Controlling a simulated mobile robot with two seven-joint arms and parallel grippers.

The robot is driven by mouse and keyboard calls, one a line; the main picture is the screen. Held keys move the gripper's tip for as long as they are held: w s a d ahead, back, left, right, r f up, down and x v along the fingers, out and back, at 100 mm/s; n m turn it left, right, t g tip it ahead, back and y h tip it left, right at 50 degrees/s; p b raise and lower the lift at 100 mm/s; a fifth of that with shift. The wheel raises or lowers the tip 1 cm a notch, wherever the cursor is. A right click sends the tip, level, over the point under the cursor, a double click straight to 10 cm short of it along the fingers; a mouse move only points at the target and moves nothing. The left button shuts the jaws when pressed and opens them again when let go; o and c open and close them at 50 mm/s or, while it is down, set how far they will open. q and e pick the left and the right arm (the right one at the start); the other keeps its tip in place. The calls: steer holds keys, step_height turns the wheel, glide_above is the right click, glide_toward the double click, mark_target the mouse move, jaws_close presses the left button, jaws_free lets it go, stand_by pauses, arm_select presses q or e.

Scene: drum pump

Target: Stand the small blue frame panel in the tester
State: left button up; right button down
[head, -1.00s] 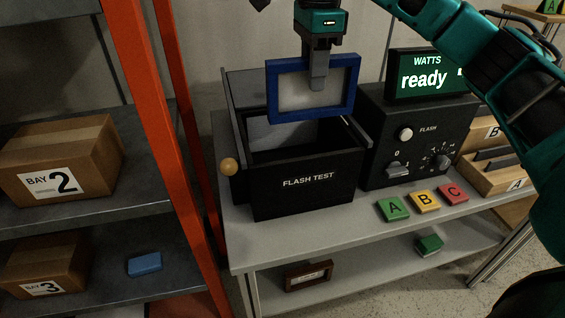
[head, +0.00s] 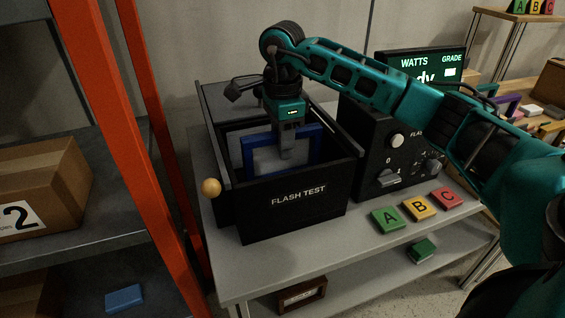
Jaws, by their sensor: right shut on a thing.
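The small blue frame panel (head: 249,155) has a blue border and a grey middle. It is upright inside the black flash tester box (head: 300,208), its lower part hidden by the box's front wall. My right gripper (head: 287,152) comes down from above and is shut on the panel's upper edge. Whether the panel touches the box floor cannot be seen. The tester's open top shows its side walls around the panel. My left gripper is not in view.
A control unit (head: 374,140) with knobs and a display stands right of the box. Green, yellow (head: 419,206) and red lettered blocks lie on the bench in front of it. An orange rack post (head: 160,150) and a shelf with a carton (head: 45,190) are at left.

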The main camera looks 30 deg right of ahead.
mark_target(283, 171)
steer(key=shift+f, duration=0.55)
step_height(283, 171, down, 4)
steer(key=shift+r, duration=0.25)
steer(key=shift+f, duration=0.25)
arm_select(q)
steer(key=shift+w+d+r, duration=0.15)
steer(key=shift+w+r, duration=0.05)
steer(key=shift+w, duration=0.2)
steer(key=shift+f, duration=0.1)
arm_select(e)
steer(key=shift+f+b, duration=0.15)
steer(key=shift+b, duration=0.15)
steer(key=c, duration=0.8)
jaws_free()
steer(key=shift+c, duration=0.2)
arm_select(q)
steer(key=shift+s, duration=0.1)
